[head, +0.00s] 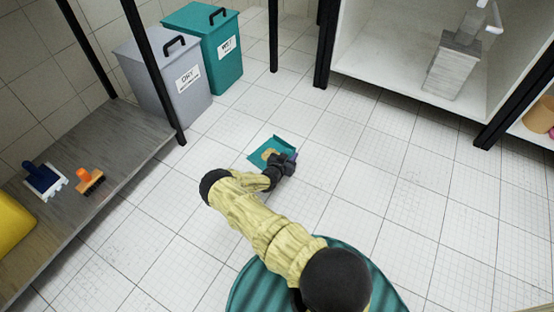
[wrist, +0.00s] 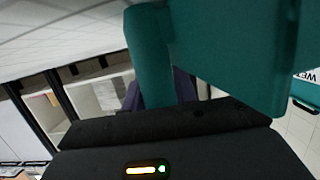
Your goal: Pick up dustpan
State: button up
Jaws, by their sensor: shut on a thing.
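The teal dustpan (head: 284,145) is in the middle of the head view, above or on the white tiled floor; I cannot tell how high. A tan patch (head: 269,154) shows on its pan. My gripper (head: 284,163) is at its right end, shut on it. A small purple-blue part shows beside the gripper, and I cannot tell whether it belongs to the dustpan or the jaws. In the wrist view the dustpan (wrist: 235,45) fills the upper middle and right, close to the camera and tilted. The gripped spot is mostly hidden.
A grey bin (head: 150,85) and a teal bin (head: 195,30) stand upper left. A wooden shelf (head: 115,150) at left holds a blue-handled brush (head: 42,178), an orange-handled brush (head: 88,180) and a yellow object (head: 12,220). A white shelf (head: 390,60) is upper right. The floor at right is clear.

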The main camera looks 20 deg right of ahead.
notch_tip(320, 180, up, 10)
jog(key=p, duration=0.6)
dwell(0.5)
